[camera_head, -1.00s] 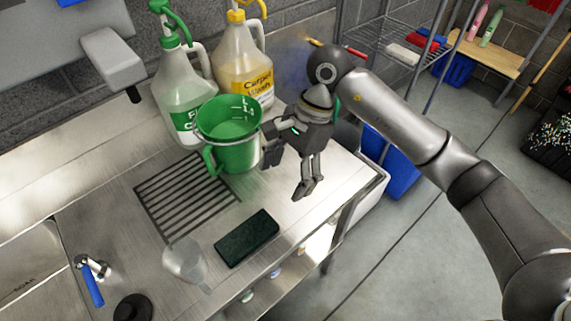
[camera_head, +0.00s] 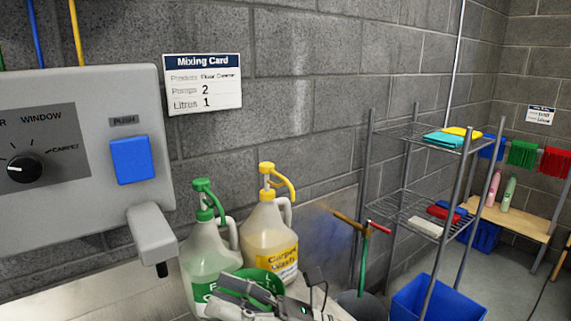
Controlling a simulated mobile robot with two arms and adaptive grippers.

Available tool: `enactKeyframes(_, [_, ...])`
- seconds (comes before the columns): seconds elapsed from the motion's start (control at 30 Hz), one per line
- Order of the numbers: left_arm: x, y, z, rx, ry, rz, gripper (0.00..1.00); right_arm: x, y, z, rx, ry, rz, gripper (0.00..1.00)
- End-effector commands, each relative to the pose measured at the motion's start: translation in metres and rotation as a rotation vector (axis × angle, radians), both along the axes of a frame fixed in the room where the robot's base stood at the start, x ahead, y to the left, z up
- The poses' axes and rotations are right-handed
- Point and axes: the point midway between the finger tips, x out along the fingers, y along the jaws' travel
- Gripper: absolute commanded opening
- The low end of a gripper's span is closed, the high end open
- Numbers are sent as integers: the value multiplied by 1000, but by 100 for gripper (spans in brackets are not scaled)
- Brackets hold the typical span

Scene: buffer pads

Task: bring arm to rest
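My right gripper (camera_head: 242,297) shows only in part at the bottom edge of the head view. It is in front of the green jug (camera_head: 263,278) and hides most of it. Whether its fingers are open or shut is unclear. My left gripper is not in view. Behind stand a bottle with a green pump (camera_head: 205,245) and a Carpet Wash bottle with a yellow pump (camera_head: 268,235), both upright.
A grey wall panel (camera_head: 75,225) has a dial and a blue push button (camera_head: 132,160), with a spout (camera_head: 151,235) below. A mixing card (camera_head: 203,84) reads Pumps 2, Litres 1. A wire shelf (camera_head: 410,205) and a blue bin (camera_head: 425,300) stand at right.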

Motion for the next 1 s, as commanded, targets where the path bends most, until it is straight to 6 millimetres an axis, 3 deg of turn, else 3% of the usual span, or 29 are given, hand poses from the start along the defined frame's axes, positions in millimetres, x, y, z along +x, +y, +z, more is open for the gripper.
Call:
enactKeyframes(0.1, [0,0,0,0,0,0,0,28,-32,18,220,257,-117,77])
enactKeyframes(0.27, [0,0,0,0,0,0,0,70,-91,12,499,618,-276,77])
enactKeyframes(0.4, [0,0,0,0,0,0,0,97,-148,-26,729,942,-417,77])
enactKeyframes(0.57, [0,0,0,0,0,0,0,104,-207,-97,974,1314,-589,77])
enactKeyframes(0.67, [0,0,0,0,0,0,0,91,-238,-151,1117,1545,-704,77])
enactKeyframes(0.77, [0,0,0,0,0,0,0,64,-262,-206,1250,1768,-829,77])
enactKeyframes(0.9, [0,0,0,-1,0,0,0,8,-282,-274,1408,2060,-1019,77])
enactKeyframes(1.0, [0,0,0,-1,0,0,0,-35,-289,-307,1490,2227,-1148,77])
